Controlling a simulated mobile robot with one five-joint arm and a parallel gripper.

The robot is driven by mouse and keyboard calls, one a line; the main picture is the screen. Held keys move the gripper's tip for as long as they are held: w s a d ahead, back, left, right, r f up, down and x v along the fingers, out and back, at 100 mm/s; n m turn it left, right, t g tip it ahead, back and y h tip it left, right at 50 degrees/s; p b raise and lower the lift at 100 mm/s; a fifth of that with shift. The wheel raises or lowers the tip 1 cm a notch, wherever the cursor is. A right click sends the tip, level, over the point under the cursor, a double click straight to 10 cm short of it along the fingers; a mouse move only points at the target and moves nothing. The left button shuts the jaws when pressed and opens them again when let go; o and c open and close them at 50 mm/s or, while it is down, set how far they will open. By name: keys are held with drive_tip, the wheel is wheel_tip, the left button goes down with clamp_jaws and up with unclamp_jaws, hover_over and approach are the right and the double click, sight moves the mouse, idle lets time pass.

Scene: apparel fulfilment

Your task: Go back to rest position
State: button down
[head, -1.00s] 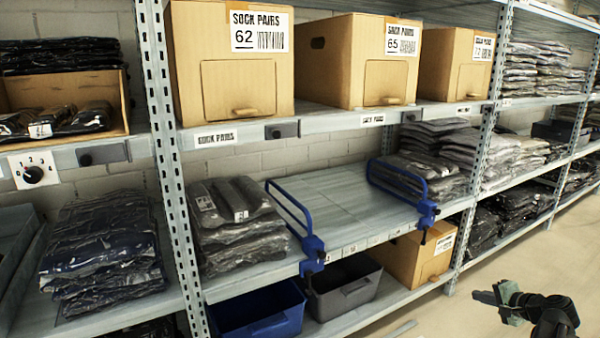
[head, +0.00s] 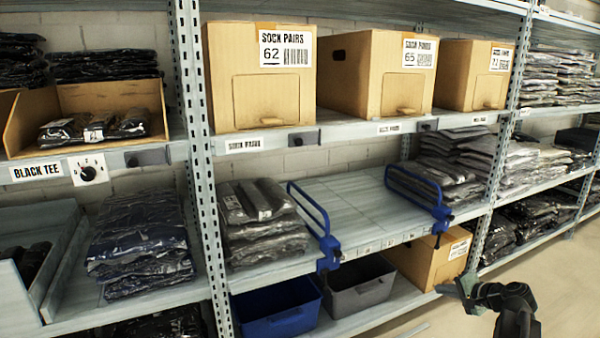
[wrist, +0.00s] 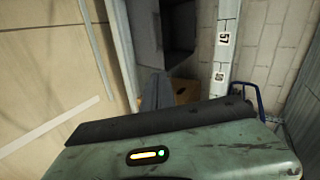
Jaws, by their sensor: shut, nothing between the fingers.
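My gripper (head: 452,289) is at the lower right in the head view, in front of the shelving and low over the aisle side. It is shut and holds nothing. In the wrist view, my gripper's green housing fills the bottom, and the fingers (wrist: 158,92) point toward the lower part of the rack. No task object is named apart from my arm.
Shelving carries sock boxes (head: 258,78), bagged garments (head: 140,245), and a bare shelf section between blue dividers (head: 415,190). Below are a blue bin (head: 275,310), a grey bin (head: 360,292) and a cardboard box (head: 425,262). Open floor (head: 560,290) lies at right.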

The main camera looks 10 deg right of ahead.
drive_tip(key=w+a+r+n+g+y+p, duration=0.1)
drive_tip(key=w+a+n+g+p, duration=0.15)
drive_tip(key=a, duration=1.05)
drive_tip(key=w+a+r+n+g+y+p, duration=0.1)
drive_tip(key=a+n+g+p, duration=0.15)
drive_tip(key=a, duration=0.95)
drive_tip(key=s+a+f+n+g+h+p, duration=0.1)
drive_tip(key=s+a+n+g+h+p, duration=0.1)
drive_tip(key=s+a+n, duration=0.45)
drive_tip(key=s+a+f+n+g+h+p, duration=0.1)
drive_tip(key=s+a+g+p, duration=0.2)
drive_tip(key=a, duration=0.6)
drive_tip(key=s+d+f+g+h, duration=0.1)
drive_tip(key=s+d+h, duration=0.2)
drive_tip(key=s+d, duration=0.2)
wheel_tip(320, 180, up, 38)
drive_tip(key=p, duration=3.7)
drive_tip(key=shift+w+f, duration=0.15)
drive_tip(key=shift+f, duration=0.05)
drive_tip(key=shift+d, duration=0.1)
